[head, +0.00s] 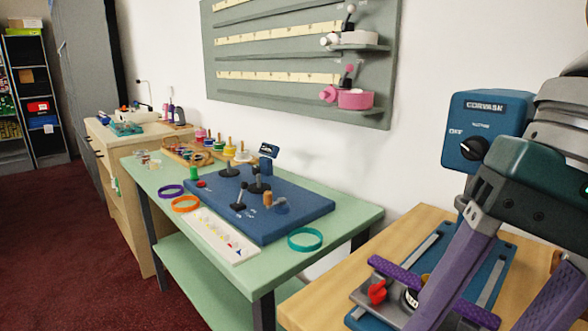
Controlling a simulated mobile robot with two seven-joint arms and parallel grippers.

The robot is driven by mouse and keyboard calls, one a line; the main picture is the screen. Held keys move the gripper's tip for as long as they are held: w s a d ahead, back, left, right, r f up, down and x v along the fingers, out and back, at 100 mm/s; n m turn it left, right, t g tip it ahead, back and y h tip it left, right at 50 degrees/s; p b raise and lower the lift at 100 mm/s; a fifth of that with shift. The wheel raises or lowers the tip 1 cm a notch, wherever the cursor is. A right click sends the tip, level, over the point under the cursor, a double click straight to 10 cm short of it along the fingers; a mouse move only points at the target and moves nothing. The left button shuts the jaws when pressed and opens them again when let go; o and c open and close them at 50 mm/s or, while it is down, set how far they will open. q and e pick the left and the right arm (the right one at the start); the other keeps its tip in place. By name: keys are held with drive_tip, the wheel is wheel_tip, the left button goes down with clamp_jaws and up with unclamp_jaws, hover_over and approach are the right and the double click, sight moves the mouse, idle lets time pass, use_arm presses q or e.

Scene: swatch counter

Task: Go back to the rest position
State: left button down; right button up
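My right gripper (488,318) comes in at the right edge, with a dark teal body and two purple fingers pointing down. The fingers are wide apart with nothing seen held between them; their tips reach the bottom edge of the picture. It is in front of the wooden table (345,283), which holds a blue-based device with a purple bar (398,272) and a red knob (377,291). The gripper hides part of this device, and I cannot tell whether it touches it. My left gripper is not in view.
A blue switch box (485,112) with a dial marked OFF stands behind my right arm. A green table (352,214) carries a blue board (310,208), coloured rings and a white strip. A grey wall panel (300,70) has shelves. Red floor (70,240) is clear at left.

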drive_tip(key=s+a+r+m+y+p, duration=0.35)
drive_tip(key=a+r+m+y, duration=0.25)
drive_tip(key=a+r+y, duration=0.7)
drive_tip(key=w+a+r+m+t+y+p, duration=0.1)
drive_tip(key=w+r+m+t+y, duration=0.15)
drive_tip(key=r+m, duration=0.35)
drive_tip(key=w+r+m+t+y, duration=0.1)
drive_tip(key=r+m+t+y, duration=0.1)
drive_tip(key=r+m+t, duration=0.4)
drive_tip(key=w+d+r+m+t+h+p, duration=0.1)
drive_tip(key=w+d+r+m+t+h, duration=0.2)
drive_tip(key=m+t, duration=0.45)
drive_tip(key=w+d+r+m+t+h+p, duration=0.1)
drive_tip(key=w+d+m+t+h, duration=0.4)
drive_tip(key=m, duration=0.6)
drive_tip(key=w+d+f+m+g+h+p, duration=0.2)
drive_tip(key=d+f+m+h, duration=0.8)
drive_tip(key=m, duration=0.5)
drive_tip(key=s+d+f+m+g+h+p, duration=0.2)
drive_tip(key=s+d+f+m+g+h, duration=0.2)
drive_tip(key=s+f+m+g, duration=0.8)
drive_tip(key=s+a+f+m+g+p, duration=0.1)
drive_tip(key=s+f+m+g, duration=0.15)
drive_tip(key=s+f, duration=0.5)
wheel_tip(320, 180, up, 38)
drive_tip(key=s+p, duration=0.1)
drive_tip(key=p, duration=3.7)
drive_tip(key=shift+s+a+r+g+y, duration=0.15)
drive_tip(key=shift+s+r+g+y, duration=0.05)
drive_tip(key=shift+s+g+y, duration=0.2)
